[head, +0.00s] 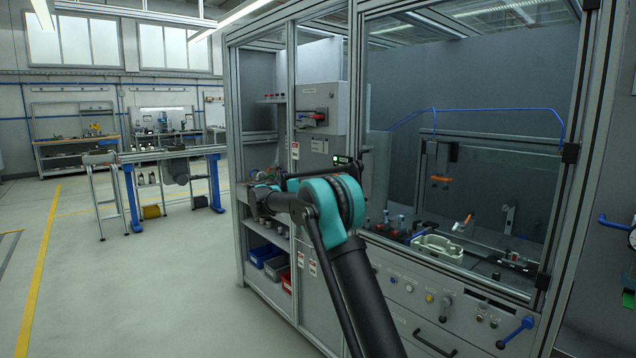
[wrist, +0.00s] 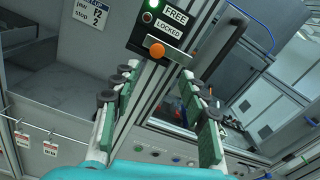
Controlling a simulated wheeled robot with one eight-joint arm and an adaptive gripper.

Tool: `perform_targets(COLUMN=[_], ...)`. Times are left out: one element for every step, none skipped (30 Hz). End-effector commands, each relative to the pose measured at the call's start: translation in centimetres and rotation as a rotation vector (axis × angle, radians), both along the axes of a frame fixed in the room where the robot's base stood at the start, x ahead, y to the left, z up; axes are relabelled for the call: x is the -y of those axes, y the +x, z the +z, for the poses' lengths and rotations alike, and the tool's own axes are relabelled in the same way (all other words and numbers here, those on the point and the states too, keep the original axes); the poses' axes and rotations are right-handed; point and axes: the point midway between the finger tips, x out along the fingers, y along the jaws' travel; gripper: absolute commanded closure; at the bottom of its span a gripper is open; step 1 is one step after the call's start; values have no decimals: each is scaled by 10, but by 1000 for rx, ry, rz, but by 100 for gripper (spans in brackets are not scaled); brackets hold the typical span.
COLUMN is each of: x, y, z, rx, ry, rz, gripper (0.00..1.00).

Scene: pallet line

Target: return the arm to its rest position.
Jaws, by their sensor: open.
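My teal and black arm (head: 335,205) reaches forward and to the left in the head view, close in front of the framed cell. In the wrist view my gripper (wrist: 158,76) is open, with its two green-padded fingers wide apart and nothing between them. In the head view the gripper is small and dark at the arm's far end, and its fingers are hard to make out. A black lock box with an orange knob (wrist: 156,50) and the words FREE and LOCKED sits just beyond the fingertips in the wrist view. Its upper light glows green.
The cell's metal frame (head: 361,90) stands close to the arm. Inside are a beige tray (head: 437,248) and small parts. A control panel with a blue handle (head: 515,332) is at lower right. Red and blue bins (head: 265,255) sit on a low shelf. The floor at left is open.

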Motion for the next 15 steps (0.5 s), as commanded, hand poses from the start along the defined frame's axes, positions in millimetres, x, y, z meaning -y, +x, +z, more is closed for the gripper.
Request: perform_targets(x=[0, 0, 0, 0, 0, 0, 0, 1, 5, 8, 13, 21, 28, 37, 50], y=[0, 0, 0, 0, 0, 0, 0, -1, -3, -5, -9, -14, -20, -27, -38], z=[0, 0, 0, 0, 0, 0, 0, 0, -1, -3, -5, -9, -12, -16, -23], rx=[0, 0, 0, 0, 0, 0, 0, 2, 6, 11, 19, 32, 45, 61, 84], ry=[0, 0, 0, 0, 0, 0, 1, 6, 19, 34, 54, 94, 130, 172, 237], rz=[0, 0, 0, 0, 0, 0, 0, -1, -3, -5, -8, -13, -19, -27, -40], gripper=[56, 56, 56, 56, 56, 56, 56, 56, 56, 56, 56, 56, 56, 56, 56])
